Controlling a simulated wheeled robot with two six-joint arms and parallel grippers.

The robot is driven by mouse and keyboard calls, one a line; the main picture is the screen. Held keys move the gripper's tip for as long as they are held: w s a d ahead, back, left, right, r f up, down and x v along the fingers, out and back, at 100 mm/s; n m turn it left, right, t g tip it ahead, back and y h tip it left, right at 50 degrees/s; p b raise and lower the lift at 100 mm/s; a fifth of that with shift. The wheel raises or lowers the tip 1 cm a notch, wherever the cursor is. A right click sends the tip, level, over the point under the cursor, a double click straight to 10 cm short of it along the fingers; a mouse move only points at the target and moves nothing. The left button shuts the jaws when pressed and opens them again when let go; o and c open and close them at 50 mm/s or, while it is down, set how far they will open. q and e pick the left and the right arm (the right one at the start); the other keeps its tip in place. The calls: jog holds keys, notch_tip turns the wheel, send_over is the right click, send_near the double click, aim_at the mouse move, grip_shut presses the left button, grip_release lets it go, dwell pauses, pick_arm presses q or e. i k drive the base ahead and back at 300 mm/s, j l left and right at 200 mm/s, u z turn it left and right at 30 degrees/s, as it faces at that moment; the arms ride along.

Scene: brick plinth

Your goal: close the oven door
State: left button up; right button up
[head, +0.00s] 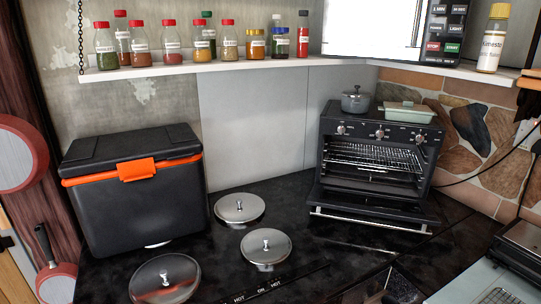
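The oven (428,165) is a dark countertop toaster oven at the right of the head view. Its front faces me, with wire racks showing inside. The oven door (372,207) is hinged at the bottom and folded down in front of the opening, close to the counter. Its silver handle bar (370,221) runs along the front edge. Several knobs sit above the opening. I see neither of my grippers in this view.
A blue-grey pot (355,101) and a pale green dish (409,112) stand on the oven. Round metal lids (266,247) lie on the black counter to its left. A black cooler (135,205) stands at the left. A shelf (215,68) of spice jars hangs above.

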aim_at(428, 218)
jog(key=k+l+u, duration=0.2)
jog(key=l, duration=0.2)
jog(key=k+l+u, duration=0.2)
jog(key=l, duration=0.15)
jog(key=k+l+u, duration=0.2)
jog(key=l, duration=0.2)
jog(key=i, duration=0.1)
